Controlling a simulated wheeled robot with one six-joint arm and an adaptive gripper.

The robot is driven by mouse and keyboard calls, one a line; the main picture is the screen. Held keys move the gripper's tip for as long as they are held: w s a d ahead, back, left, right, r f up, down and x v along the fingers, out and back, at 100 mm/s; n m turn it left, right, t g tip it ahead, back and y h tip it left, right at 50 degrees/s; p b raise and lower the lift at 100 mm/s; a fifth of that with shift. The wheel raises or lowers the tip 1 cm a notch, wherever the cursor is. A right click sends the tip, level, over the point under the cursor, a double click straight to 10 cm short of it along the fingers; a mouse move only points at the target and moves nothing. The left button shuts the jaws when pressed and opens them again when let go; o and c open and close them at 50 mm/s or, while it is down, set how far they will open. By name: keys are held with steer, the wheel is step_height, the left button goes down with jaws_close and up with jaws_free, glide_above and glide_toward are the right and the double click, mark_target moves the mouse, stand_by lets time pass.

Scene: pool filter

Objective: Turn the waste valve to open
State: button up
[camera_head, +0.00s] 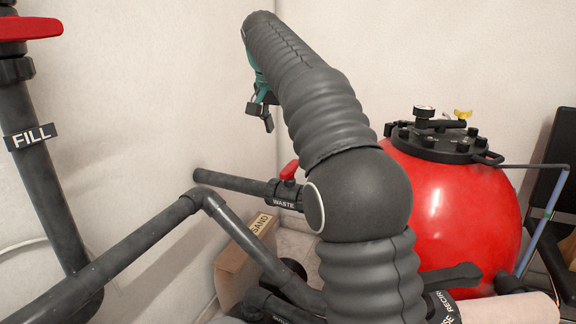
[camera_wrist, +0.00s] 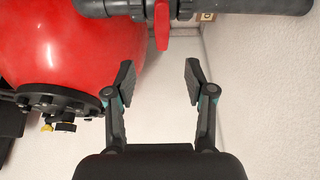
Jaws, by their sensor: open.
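The waste valve has a red handle (camera_head: 289,170) on a dark grey pipe with a black WASTE label (camera_head: 284,204), in the middle of the head view. In the wrist view the red handle (camera_wrist: 162,24) shows at the top and points crosswise to the pipe. My gripper (camera_wrist: 160,75) is open and empty. Its two fingertips stand apart, one to each side of the handle's line, short of the handle and not touching it. In the head view my gripper (camera_head: 262,108) is above and left of the valve, partly hidden by my arm.
A large red filter tank (camera_head: 455,205) with a black lid (camera_head: 440,143) stands right of the valve. A FILL pipe (camera_head: 38,180) with another red handle (camera_head: 28,29) is at the left. A SAND box (camera_head: 232,265) sits below. Pale walls are behind; the space above the valve is free.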

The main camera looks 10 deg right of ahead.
mark_target(290, 167)
steer(key=b+x, duration=0.1)
steer(key=x, duration=0.3)
steer(key=b+x, duration=0.1)
steer(key=x, duration=0.4)
steer(key=b+x, duration=0.1)
steer(key=x, duration=0.4)
steer(key=shift+w, duration=0.35)
steer(key=shift+r, duration=0.1)
jaws_close()
